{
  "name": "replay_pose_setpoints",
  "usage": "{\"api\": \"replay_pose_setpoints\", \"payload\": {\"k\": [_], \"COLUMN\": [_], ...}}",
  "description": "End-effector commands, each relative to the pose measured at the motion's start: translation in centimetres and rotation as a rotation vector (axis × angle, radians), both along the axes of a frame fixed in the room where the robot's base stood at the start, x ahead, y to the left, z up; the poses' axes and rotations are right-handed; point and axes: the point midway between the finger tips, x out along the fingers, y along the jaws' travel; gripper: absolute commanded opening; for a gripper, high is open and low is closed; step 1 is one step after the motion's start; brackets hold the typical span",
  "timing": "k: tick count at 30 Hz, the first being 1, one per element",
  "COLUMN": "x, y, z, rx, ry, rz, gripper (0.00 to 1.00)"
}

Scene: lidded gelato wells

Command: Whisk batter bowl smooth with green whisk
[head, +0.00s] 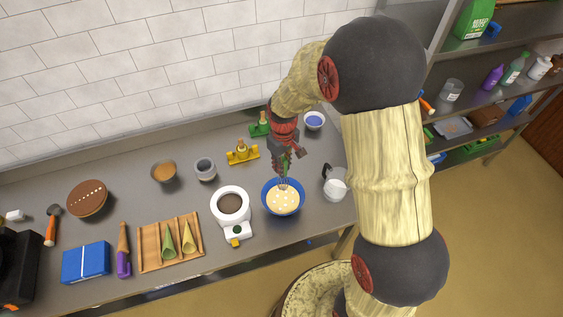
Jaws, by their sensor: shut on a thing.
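A blue bowl (265,204) stands on the counter at the middle of the head view. It holds pale yellow batter (283,203) with several white lumps on its surface. My gripper (287,160) is above the back of the bowl, pointing down, and is shut on the green whisk (285,171). The whisk's wires reach down to the back part of the bowl, at or just in the batter; I cannot tell how deep. My gripper hides part of the whisk's handle.
A white round appliance (236,226) stands left of the bowl and a clear pitcher with white contents (335,184) right of it. A yellow stand (243,153) and a small blue bowl (314,120) are behind. A wooden cone rack (155,257) lies left. Bare counter shows in front of the bowl.

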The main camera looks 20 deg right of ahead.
Motion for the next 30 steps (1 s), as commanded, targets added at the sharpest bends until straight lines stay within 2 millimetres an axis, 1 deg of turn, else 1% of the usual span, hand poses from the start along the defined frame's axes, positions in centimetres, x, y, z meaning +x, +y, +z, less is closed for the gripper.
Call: {"api": "replay_pose_setpoints", "payload": {"k": [30], "x": [0.0], "y": [0.0], "z": [-9.0], "rx": [0.0], "ry": [0.0], "rz": [0.0], "gripper": [0.0]}}
